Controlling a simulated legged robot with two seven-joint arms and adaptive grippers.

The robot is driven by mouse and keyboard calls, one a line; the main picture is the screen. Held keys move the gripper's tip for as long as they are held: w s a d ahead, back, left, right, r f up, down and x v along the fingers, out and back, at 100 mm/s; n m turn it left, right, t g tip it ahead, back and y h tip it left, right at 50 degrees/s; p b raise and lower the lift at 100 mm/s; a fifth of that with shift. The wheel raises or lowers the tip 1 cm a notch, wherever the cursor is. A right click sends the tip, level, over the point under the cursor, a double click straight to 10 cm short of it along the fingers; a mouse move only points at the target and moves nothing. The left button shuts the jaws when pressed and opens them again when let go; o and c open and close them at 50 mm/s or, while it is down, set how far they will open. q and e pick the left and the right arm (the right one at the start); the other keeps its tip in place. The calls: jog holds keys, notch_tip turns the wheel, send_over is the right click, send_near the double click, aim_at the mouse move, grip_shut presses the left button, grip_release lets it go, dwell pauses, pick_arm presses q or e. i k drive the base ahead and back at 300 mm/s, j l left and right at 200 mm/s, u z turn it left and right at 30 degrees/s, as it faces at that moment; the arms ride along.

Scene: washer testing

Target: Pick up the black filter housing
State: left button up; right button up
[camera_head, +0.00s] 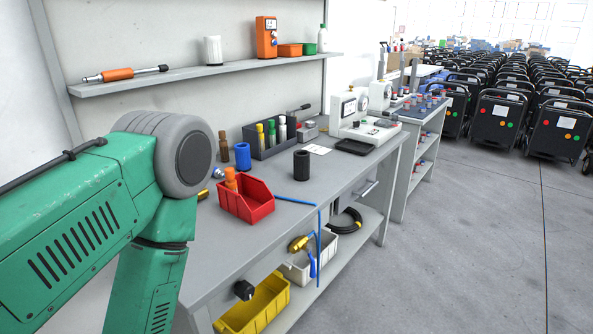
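A black cylinder with an open top (301,165), which looks like the black filter housing, stands upright on the grey workbench (335,172). It is behind and to the right of a red bin (246,199), apart from it. My green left arm fills the left side of the head view, but its gripper is out of the picture. My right arm and gripper do not show. Nothing touches the black cylinder.
A blue cylinder (242,156) and a dark rack of coloured-capped bottles (271,139) stand behind. A white testing machine (363,122) is farther right. A blue hose hangs over the front edge. Yellow (258,304) and white bins sit on the lower shelf.

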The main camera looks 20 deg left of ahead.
aim_at(301, 158)
jog(key=i+l+u, duration=0.3)
jog(key=i+l, duration=0.55)
jog(key=l, duration=0.1)
